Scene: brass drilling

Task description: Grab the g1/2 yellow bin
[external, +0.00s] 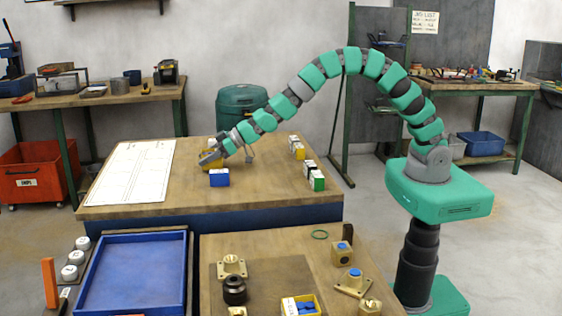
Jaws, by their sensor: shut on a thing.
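A yellow bin (206,153) shows partly between the jaws of my gripper (209,158) on the wooden table (250,195), left of its middle. My gripper is shut on this bin and hides much of it. Its label cannot be read, and I cannot tell if it touches the table. Another yellow bin (298,154) with white-topped contents stands at the table's right side.
A blue bin (219,180) stands just in front of my gripper. A green bin (318,184) stands near the right edge. A white printed sheet (131,170) lies at the left. A blue tray (133,275) and brass fittings (232,265) are in the foreground.

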